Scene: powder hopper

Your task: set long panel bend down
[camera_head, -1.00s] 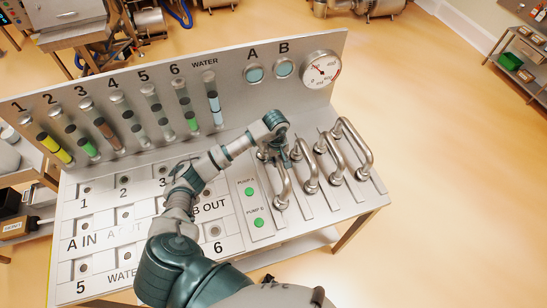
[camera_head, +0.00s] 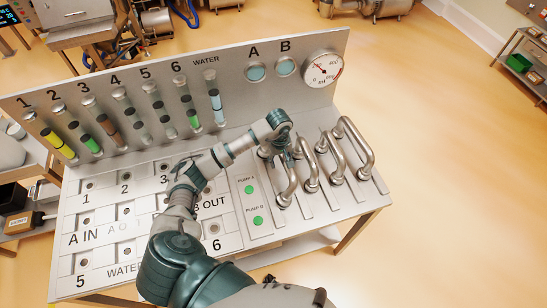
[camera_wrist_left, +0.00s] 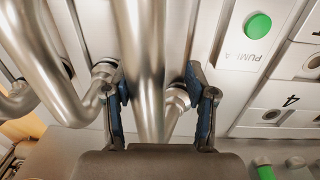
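Several shiny metal pipe bends stand in a row on the right part of the sloping panel (camera_head: 262,232). My left gripper (camera_head: 288,152) is over the far end of the leftmost bend (camera_head: 289,187). In the left wrist view, the two blue-padded fingers of the left gripper (camera_wrist_left: 157,86) are apart, one on each side of a metal bend (camera_wrist_left: 146,45). Gaps show between the fingers and the tube, so it is not gripped. The other bends (camera_head: 331,160) stand to its right. I cannot tell which bend is the long one. My right gripper is not in view.
Green pump buttons (camera_head: 257,221) lie left of the bends. Labelled ports (camera_head: 215,245) fill the panel's left. A backboard carries coloured tubes (camera_head: 59,144) and a pressure gauge (camera_head: 322,69). Another bend (camera_wrist_left: 45,60) stands close beside the gripper.

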